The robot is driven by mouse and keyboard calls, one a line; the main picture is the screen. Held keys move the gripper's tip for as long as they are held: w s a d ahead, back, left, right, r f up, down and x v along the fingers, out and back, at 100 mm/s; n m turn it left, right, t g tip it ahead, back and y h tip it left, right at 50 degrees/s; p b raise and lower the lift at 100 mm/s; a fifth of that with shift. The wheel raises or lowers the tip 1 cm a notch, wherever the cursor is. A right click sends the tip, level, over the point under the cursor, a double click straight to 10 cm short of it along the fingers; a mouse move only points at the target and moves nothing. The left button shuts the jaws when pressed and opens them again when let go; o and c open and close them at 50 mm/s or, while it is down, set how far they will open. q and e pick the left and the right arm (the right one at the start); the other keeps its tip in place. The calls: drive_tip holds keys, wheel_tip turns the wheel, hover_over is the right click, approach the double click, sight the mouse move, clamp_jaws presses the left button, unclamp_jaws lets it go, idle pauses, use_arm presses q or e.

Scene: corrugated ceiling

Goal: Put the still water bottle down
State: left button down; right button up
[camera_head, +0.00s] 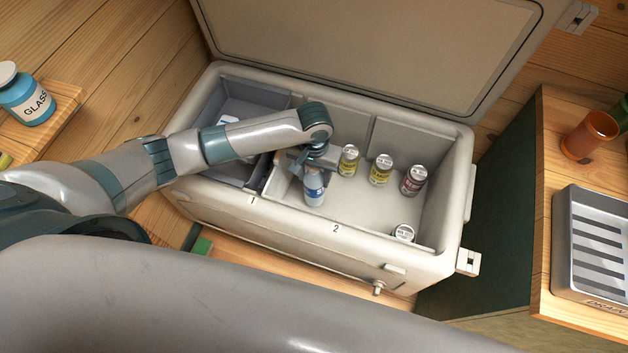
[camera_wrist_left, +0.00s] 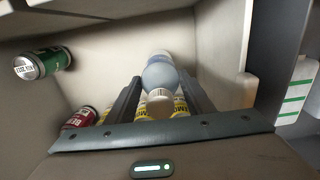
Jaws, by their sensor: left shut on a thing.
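The still water bottle (camera_head: 314,190), pale blue and white, is inside compartment 2 of the open cooler (camera_head: 300,232), near its left divider. It looks roughly upright, and I cannot tell whether its base touches the compartment floor. My left gripper (camera_head: 312,168) reaches down into the cooler and is shut on the upper part of the bottle. In the left wrist view the bottle (camera_wrist_left: 160,72) sits between the two dark fingers of the gripper (camera_wrist_left: 160,92). My right gripper is not in view.
Two yellow cans (camera_head: 348,160) (camera_head: 380,170) and a dark red can (camera_head: 413,181) stand behind and right of the bottle. Another can (camera_head: 403,232) is at the front right. A dark grey bin (camera_head: 245,100) fills compartment 1. Compartment 2's middle floor is clear.

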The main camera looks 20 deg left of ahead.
use_arm(q)
drive_tip(key=shift+f+p, duration=0.4)
drive_tip(key=shift+f, duration=1.55)
drive_tip(key=c, duration=0.9)
unclamp_jaws()
drive_tip(key=shift+f, duration=0.15)
wheel_tip(320, 180, up, 12)
drive_tip(key=shift+r+b, duration=0.15)
drive_tip(key=shift+b, duration=0.35)
